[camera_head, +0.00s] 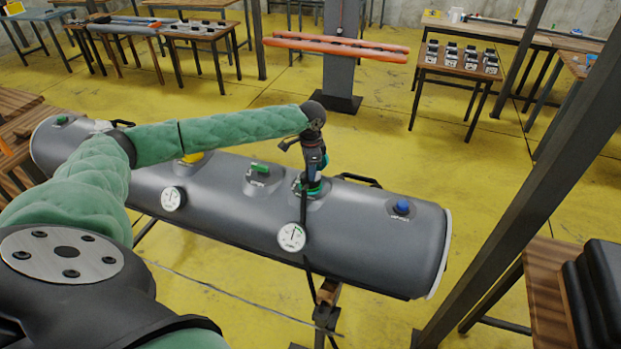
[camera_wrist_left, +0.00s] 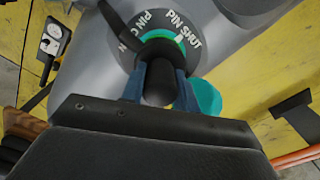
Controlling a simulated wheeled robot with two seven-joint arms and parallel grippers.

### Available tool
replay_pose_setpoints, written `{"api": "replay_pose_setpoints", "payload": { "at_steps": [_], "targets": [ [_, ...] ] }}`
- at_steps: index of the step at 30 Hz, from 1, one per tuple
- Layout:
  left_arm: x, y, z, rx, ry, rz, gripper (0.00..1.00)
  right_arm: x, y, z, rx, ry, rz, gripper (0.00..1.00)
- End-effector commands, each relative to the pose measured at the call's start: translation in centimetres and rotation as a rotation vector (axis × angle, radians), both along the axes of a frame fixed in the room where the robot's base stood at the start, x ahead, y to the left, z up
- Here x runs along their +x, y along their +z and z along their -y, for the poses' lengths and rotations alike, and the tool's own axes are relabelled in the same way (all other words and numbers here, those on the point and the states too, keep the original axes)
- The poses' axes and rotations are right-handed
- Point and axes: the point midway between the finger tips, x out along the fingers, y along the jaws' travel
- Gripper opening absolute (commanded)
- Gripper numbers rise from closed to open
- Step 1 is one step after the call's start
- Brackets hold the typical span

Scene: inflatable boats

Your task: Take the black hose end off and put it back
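The grey inflatable tube (camera_head: 345,222) lies across the view with several valves and gauges on top. My left gripper (camera_head: 313,178) is pointing down over a valve with a green ring (camera_head: 312,188), right of the middle. In the left wrist view, the blue fingers of my left gripper (camera_wrist_left: 162,88) stand on both sides of the black hose end (camera_wrist_left: 159,80) and look closed on it. The hose end sits at the green valve ring (camera_wrist_left: 165,37), marked "PIN SHUT". The black hose (camera_head: 308,275) hangs down the tube's front. My right gripper is not in view.
A green-capped valve (camera_head: 260,170), a blue-capped valve (camera_head: 402,208) and white gauges (camera_head: 292,237) sit on the tube. A teal cap (camera_wrist_left: 208,97) shows beside the valve. A dark slanted post (camera_head: 510,170) stands right of the tube.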

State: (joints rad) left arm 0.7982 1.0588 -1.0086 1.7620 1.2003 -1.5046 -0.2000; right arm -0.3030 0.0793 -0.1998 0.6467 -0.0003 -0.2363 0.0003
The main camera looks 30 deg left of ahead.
Motion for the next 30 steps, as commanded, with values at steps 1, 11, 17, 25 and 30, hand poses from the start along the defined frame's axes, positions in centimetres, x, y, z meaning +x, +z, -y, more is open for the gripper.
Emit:
{"api": "replay_pose_setpoints", "payload": {
  "at_steps": [1,11,17,25,30],
  "targets": [
    [-0.1,-0.1,0.0,0.000,-0.001,-0.001,0.05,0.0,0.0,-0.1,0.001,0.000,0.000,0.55],
    [-0.1,0.2,0.1,-0.001,0.134,-0.004,0.05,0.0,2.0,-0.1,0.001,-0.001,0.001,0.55],
    [-0.1,-0.2,0.1,-0.001,0.260,-0.004,0.05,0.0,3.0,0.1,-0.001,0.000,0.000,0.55],
    [-0.1,-0.2,0.0,0.000,0.358,-0.003,0.05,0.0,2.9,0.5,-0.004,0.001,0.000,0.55],
    [-0.1,-0.2,0.1,0.000,0.358,-0.003,0.05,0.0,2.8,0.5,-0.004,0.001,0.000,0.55]
  ]
}}
